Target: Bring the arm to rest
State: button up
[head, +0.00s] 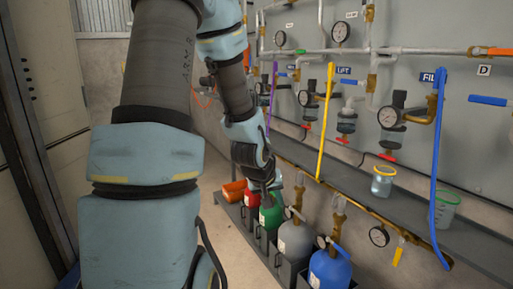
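My arm (150,150) fills the left and middle of the head view and reaches forward, then bends down. My gripper (266,190) points down at the far end of the arm, just above or in front of the green cylinder (271,217). It is small and dark there, so I cannot tell whether its fingers are open or shut, or whether it touches the cylinder. I see nothing clearly held in it.
A grey cylinder (295,240) and a blue cylinder (329,270) stand in the floor rack nearer me. Red (252,197) and orange (233,190) ones are behind. A shelf (420,205) carries a clear beaker (383,181) and a green-rimmed cup (446,208). Gauges and pipes cover the wall.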

jog(key=s+a+r+g+y, duration=0.3)
jog(key=s+a+r+g, duration=0.15)
jog(key=s+a, duration=0.7)
notch_tip(320, 180, up, 22)
jog(key=p, duration=2.2)
jog(key=shift+a+r+m+t, duration=0.2)
jog(key=shift+a+m+t, duration=0.15)
jog(key=shift+m, duration=0.05)
jog(key=shift+o, duration=0.4)
